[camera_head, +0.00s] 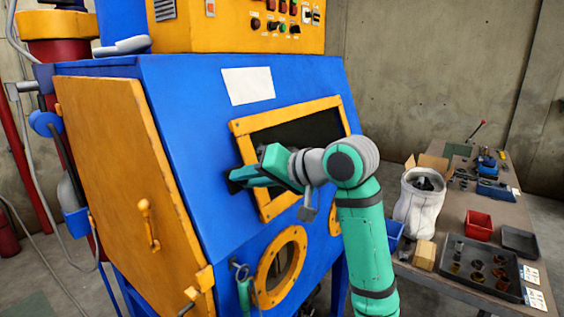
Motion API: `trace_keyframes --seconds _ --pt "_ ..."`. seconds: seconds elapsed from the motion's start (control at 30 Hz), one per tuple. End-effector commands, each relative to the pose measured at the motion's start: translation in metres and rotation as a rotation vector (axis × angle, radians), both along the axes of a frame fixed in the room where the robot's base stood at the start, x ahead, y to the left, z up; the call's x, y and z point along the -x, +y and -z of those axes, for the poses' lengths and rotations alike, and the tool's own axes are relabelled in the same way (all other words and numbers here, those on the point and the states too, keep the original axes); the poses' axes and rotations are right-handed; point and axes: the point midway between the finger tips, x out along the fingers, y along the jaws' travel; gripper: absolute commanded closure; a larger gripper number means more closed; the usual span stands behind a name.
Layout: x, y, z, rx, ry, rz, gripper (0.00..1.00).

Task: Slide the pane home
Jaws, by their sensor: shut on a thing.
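A blue blasting cabinet (190,110) has a yellow window frame (262,117) on its sloping front. The inside of the frame is dark (300,131), and I cannot tell glass from opening there. My gripper (238,178), with green and black jaws, is at the frame's left side, close against the blue face. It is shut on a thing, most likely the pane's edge. The pane itself cannot be made out, as my jaws and wrist cover the left and lower parts of the frame.
An orange side door (115,180) with a handle is on the cabinet's left. Round yellow ports (291,236) are below the window. A control box (240,25) sits on top. A bench (447,222) at right holds a white sack (410,210), trays and a red bin (479,225).

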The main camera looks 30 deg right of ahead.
Motion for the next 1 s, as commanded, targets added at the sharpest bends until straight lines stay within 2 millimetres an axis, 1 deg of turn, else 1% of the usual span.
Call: trace_keyframes --seconds 0.27,0.8,1.0 --pt "-0.001 -0.003 -0.001 0.0 -0.001 0.001 1.0" --pt "-0.009 -0.03 -0.001 -0.001 -0.001 0.002 1.0" --pt "-0.01 -0.032 -0.001 -0.001 -0.001 0.002 1.0"
